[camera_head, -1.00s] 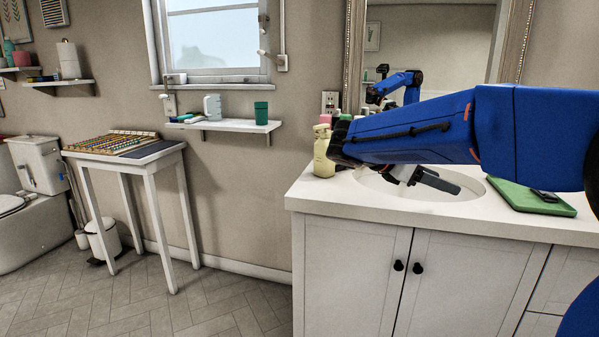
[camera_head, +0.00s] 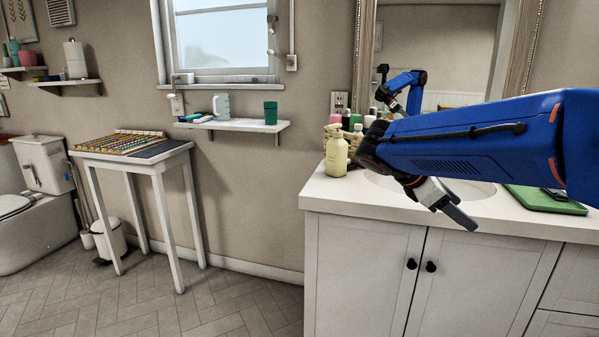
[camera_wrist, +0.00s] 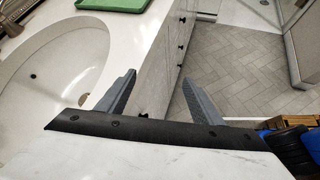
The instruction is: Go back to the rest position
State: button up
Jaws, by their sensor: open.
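My gripper (camera_head: 446,205) hangs from my blue arm over the front edge of the vanity counter (camera_head: 335,195), by the sink (camera_head: 472,188). In the wrist view my gripper (camera_wrist: 158,92) shows two grey fingers spread apart with nothing between them. One finger lies over the counter edge beside the sink basin (camera_wrist: 60,65); the other is over the cabinet front and floor side. My arm hides part of the sink and counter in the head view.
A yellow pump bottle (camera_head: 337,155) and several small bottles stand left of my wrist. A green board (camera_head: 545,200) lies on the right of the counter. A white side table (camera_head: 130,155) and a wall shelf (camera_head: 235,125) are at left. The floor (camera_head: 235,300) between is clear.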

jog(key=s+a+f+m+t+y, duration=0.1)
jog(key=s+a+f+m+y, duration=0.2)
jog(key=s+f+m+y, duration=0.2)
jog(key=s+a+f+m+t+y, duration=0.2)
jog(key=s+a+f+m+y, duration=0.2)
jog(key=s+f+m, duration=0.7)
jog(key=s+y, duration=0.1)
jog(key=s, duration=0.5)
jog(key=shift+s+a+f+y, duration=0.15)
jog(key=shift+f+y, duration=0.15)
jog(key=shift+y, duration=0.1)
